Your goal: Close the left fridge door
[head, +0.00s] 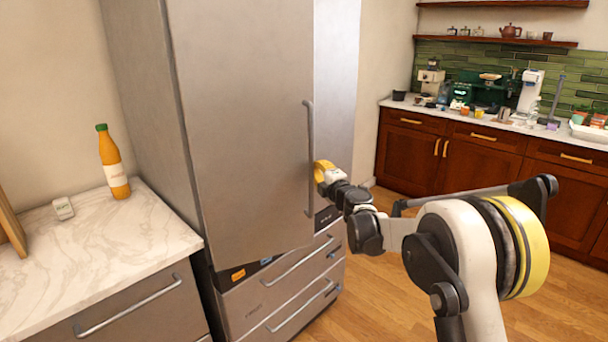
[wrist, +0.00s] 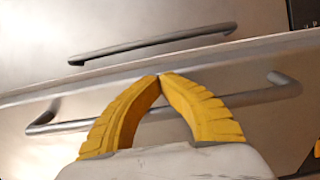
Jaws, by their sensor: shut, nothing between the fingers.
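The left fridge door (head: 245,120) is a tall brushed-steel panel that stands slightly ajar, its free edge in front of the right door (head: 336,85). A vertical grey handle (head: 308,150) runs near that edge. My gripper (head: 320,172) is just right of the handle in the head view; whether it touches the door is unclear. In the wrist view, the yellow fingers (wrist: 158,76) are shut tip to tip and empty. They overlap a door edge (wrist: 90,80) and one bar handle (wrist: 255,96); another handle (wrist: 150,45) lies beyond.
Fridge drawers (head: 290,290) below the door look shut. A marble counter (head: 120,230) with an orange bottle (head: 113,165) adjoins the fridge on the left. Wooden cabinets (head: 480,160) with coffee machines on top stand at right. Wooden floor (head: 385,300) between is clear.

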